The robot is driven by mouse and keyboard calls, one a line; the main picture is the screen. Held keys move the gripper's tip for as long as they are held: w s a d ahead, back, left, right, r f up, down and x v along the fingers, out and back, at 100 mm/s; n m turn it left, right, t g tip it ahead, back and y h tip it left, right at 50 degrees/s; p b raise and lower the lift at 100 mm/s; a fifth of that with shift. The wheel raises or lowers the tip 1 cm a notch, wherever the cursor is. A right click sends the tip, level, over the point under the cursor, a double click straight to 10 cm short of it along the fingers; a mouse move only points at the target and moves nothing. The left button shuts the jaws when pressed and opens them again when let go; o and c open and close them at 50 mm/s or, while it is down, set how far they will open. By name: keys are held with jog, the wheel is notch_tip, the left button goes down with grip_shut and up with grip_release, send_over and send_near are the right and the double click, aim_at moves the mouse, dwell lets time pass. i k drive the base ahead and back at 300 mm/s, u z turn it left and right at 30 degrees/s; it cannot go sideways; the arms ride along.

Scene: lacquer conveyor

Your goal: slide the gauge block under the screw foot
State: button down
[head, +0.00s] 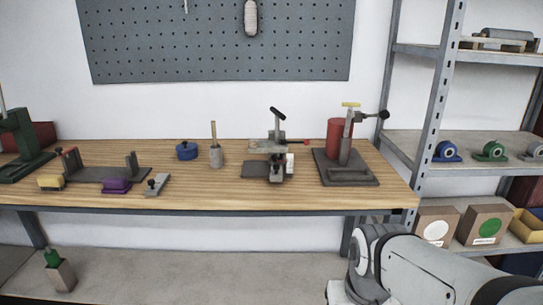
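A grey clamp-like fixture (268,146) with a black-tipped handle stands in the middle of the wooden bench, over a dark flat base. A small white-marked piece (290,163) shows at its right side. Right of it is a second fixture (346,152) with a yellow-topped upright post and a black-knobbed lever on a dark plate. Which part is the screw foot and which piece is the gauge block is too small to tell. My gripper is out of view; only white links of my arm show at lower right.
The bench (215,198) also holds a red cylinder (334,133), a blue round pot (186,151), a purple block (116,185), a yellow block (51,182) and a green machine (20,145). Shelving (440,110) stands at right. The bench's front strip is mostly clear.

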aim_at(276, 175)
jog(key=i, duration=0.95)
jog(key=u, duration=0.05)
